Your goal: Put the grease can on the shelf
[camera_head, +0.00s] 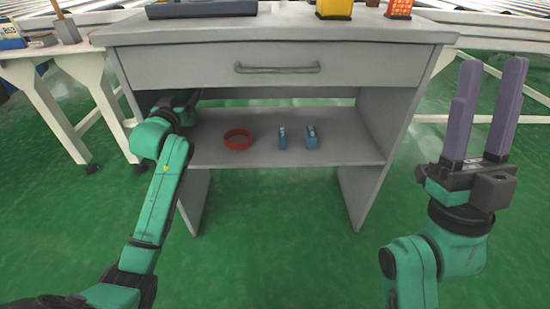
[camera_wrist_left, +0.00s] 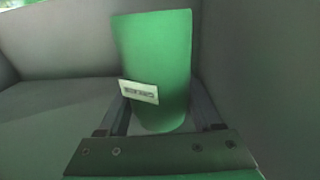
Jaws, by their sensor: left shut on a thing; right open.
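The grease can is the green cylinder (camera_wrist_left: 152,50) with a small white label, upright between my left fingers in the left wrist view. My left gripper (camera_head: 185,108) reaches under the drawer into the left side of the open shelf (camera_head: 262,153) of the grey desk. It is shut on the can. The can is hidden in the head view. I cannot tell whether its base touches the shelf board. My right gripper (camera_head: 492,65) is open and empty, fingers up, to the right of the desk.
On the shelf are a red ring (camera_head: 237,139) and two small blue boxes, one (camera_head: 282,138) beside the other (camera_head: 311,137). The drawer (camera_head: 278,67) is closed above. Yellow (camera_head: 334,8) and orange (camera_head: 400,8) items stand on the desk top. Bare shelf lies around the ring and boxes.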

